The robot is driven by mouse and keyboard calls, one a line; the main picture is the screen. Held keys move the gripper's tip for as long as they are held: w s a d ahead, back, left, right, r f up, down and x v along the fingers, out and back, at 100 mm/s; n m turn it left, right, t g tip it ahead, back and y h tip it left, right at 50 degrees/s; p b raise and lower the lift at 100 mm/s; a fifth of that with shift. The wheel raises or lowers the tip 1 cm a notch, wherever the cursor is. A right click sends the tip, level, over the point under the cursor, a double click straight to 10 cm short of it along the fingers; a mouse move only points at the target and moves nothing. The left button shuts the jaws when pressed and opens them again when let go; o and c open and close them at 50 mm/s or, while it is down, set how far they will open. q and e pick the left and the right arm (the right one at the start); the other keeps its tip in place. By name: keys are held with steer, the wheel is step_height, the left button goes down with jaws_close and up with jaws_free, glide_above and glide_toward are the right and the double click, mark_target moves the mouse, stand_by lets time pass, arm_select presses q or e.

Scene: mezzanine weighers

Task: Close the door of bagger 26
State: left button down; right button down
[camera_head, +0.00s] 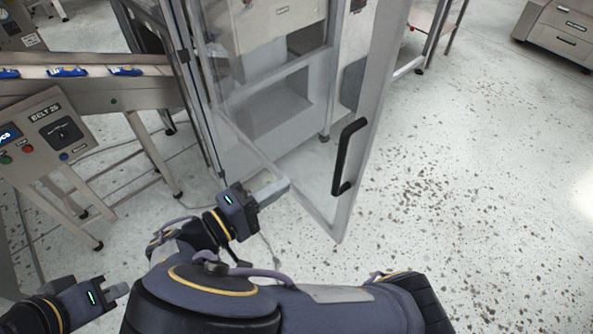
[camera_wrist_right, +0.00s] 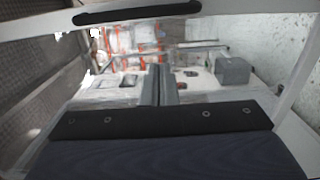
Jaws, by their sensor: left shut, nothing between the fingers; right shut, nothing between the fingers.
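The bagger door (camera_head: 370,100) is a clear panel in a grey frame and stands swung open from the machine (camera_head: 275,85). Its black bar handle (camera_head: 349,155) is on the free edge, at the right of the door. My right gripper (camera_head: 272,192) is shut and empty, left of the handle and overlapping the door's lower frame in the head view. I cannot tell whether it touches the door. In the right wrist view, its closed fingers (camera_wrist_right: 160,84) point ahead and a black bar like the handle (camera_wrist_right: 137,11) crosses the top. My left gripper (camera_head: 118,290) is shut and empty at lower left.
A conveyor (camera_head: 90,92) carrying blue packets is at the left, with a control box (camera_head: 45,135) labelled BELT on its front. A grey cabinet (camera_head: 560,30) stands at the far top right.

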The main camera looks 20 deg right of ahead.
mark_target(327, 158)
steer(key=b+x, duration=0.1)
steer(key=x, duration=1.1)
steer(key=shift+d, duration=0.15)
steer(key=shift+d, duration=0.1)
